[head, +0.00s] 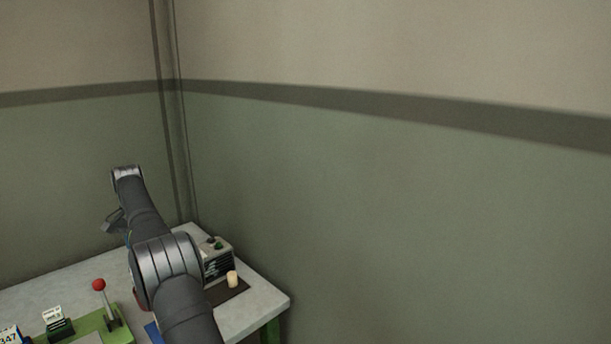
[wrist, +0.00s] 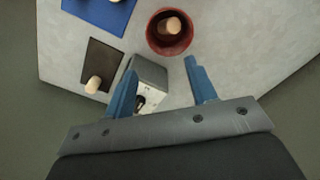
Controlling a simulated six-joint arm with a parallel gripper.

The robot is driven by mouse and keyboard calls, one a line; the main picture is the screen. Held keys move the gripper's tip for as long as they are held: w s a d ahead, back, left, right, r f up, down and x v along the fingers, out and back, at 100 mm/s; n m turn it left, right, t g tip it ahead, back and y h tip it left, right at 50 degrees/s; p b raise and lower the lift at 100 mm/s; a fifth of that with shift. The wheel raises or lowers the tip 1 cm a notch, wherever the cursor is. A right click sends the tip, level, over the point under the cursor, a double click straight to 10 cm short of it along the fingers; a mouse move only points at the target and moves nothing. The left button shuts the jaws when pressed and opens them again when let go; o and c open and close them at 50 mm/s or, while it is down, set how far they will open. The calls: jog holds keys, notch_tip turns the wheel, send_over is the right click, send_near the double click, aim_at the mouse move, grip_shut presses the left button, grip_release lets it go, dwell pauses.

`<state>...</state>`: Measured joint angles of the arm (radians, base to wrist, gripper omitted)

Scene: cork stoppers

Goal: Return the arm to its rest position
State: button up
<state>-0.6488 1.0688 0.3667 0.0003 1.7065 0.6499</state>
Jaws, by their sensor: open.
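My gripper (wrist: 160,67) is open in the wrist view, its two blue fingers apart with nothing between the tips. It hangs above the table, pointing down over a grey box. In the head view my arm reaches over the table at lower left, and the fingers cannot be made out there. One cork stopper (wrist: 172,26) is in a red bowl (wrist: 153,38), ahead of the fingers. Another cork stopper (wrist: 93,85) is on a dark mat (wrist: 102,58) to their left; it stands upright in the head view (head: 232,279).
The grey box (head: 217,262) with a green button stands at the table's back corner by the walls. A red-knobbed lever (head: 99,285) on a green base and a card holder (head: 58,325) are at left. A blue mat (wrist: 98,10) lies beyond the dark mat. The table (head: 262,296) ends at right.

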notch_tip(320, 180, down, 9)
jog(key=shift+r, duration=0.15)
notch_tip(320, 180, up, 5)
jog(key=d+f+n, duration=0.2)
jog(key=d+n, duration=0.1)
jog(key=d, duration=2.4)
jog(key=s+d+f+m, duration=0.1)
jog(key=s+d+f, duration=0.5)
jog(key=d+f, duration=0.35)
jog(key=s+d+f+m, duration=0.2)
jog(key=s+d+f, duration=0.3)
jog(key=d+f, duration=0.5)
jog(key=shift+w+a+r+n, duration=0.5)
jog(key=shift+w+a+n, duration=0.2)
jog(key=shift+w+a, duration=0.1)
jog(key=shift+w+a+r+n, duration=0.45)
jog(key=shift+w+a+n, duration=0.2)
jog(key=shift+a+n, duration=0.1)
